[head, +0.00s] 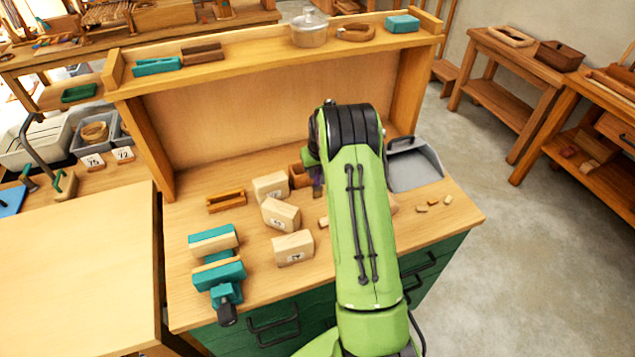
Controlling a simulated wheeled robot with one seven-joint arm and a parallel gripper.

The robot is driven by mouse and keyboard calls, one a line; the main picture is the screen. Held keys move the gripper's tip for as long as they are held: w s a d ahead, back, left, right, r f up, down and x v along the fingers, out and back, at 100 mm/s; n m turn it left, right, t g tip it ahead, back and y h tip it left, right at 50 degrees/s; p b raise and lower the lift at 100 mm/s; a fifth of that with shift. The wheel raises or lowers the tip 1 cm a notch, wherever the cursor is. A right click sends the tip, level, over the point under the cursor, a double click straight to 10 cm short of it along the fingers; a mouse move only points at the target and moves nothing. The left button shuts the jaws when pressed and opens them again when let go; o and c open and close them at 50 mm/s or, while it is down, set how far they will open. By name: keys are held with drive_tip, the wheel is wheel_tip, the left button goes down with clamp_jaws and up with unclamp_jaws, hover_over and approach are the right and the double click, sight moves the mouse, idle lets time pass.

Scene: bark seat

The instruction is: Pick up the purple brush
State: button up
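A small purple thing (318,178), perhaps part of the purple brush, shows just left of my green arm on the workbench. It is beside a small open brown wooden box (298,177). Most of it is hidden behind my arm, so its full shape and pose cannot be told. My gripper is hidden behind my own arm, which reaches forward over the bench. Whether the gripper touches or holds anything cannot be seen.
Several pale wooden blocks (281,214) stand left of my arm on the workbench (185,215). A teal vise (220,270) sits at the front left. A grey dustpan (414,168) and small wood scraps (433,203) lie to the right. A raised shelf (265,46) runs behind.

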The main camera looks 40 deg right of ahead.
clamp_jaws()
wheel_tip(320, 180, up, 10)
drive_tip(key=shift+r, duration=0.1)
idle(0.7)
